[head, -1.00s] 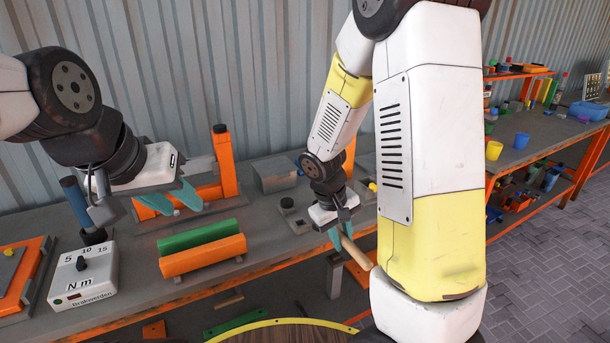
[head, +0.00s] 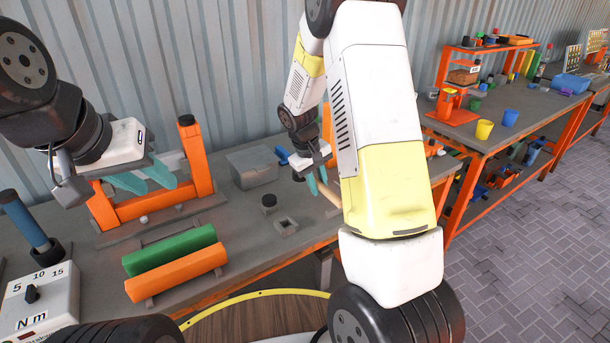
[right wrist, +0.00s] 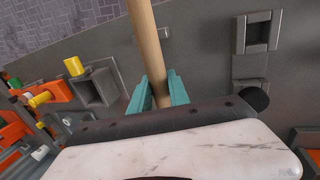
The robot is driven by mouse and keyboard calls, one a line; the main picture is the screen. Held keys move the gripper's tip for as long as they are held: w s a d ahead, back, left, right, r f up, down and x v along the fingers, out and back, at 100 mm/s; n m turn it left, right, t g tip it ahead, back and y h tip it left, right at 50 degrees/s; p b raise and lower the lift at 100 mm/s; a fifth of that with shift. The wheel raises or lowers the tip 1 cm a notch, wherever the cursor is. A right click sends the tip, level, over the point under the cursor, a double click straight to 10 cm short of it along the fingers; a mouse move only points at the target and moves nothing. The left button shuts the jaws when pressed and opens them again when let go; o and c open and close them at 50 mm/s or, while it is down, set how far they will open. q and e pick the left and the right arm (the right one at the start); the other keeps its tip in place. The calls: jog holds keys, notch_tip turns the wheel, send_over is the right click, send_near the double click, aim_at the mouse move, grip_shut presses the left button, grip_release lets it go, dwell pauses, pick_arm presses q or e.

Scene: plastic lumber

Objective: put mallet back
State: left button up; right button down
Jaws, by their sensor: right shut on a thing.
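My right gripper (head: 317,183) is shut on the pale wooden handle of the mallet (head: 328,192) over the workbench. In the right wrist view the mallet handle (right wrist: 148,40) runs up from between the teal fingers (right wrist: 158,95) and leaves the top of the picture. The mallet's head is not visible in either view. My left gripper (head: 150,180) hangs empty in front of an orange frame, its teal fingers apart. A square grey socket (head: 286,227) on the bench lies below and left of the right gripper. Square holders also show in the right wrist view (right wrist: 258,32).
Green (head: 170,250) and orange (head: 178,272) bars lie at the front of the bench. A grey box (head: 252,166) and a black knob (head: 269,203) stand near the right gripper. A torque meter (head: 45,298) is at left. A second bench (head: 490,133) with cups is at right.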

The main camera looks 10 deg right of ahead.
aim_at(317, 179)
jog(key=w, duration=0.3)
jog(key=shift+w+d+f, duration=0.1)
jog(key=shift+w+d, duration=0.2)
jog(key=shift+d, duration=0.05)
jog(key=shift+w+f, duration=0.1)
jog(key=shift+f, duration=1.7)
jog(key=c, duration=1.3)
grip_release()
jog(key=shift+f, duration=0.15)
jog(key=shift+o, duration=0.3)
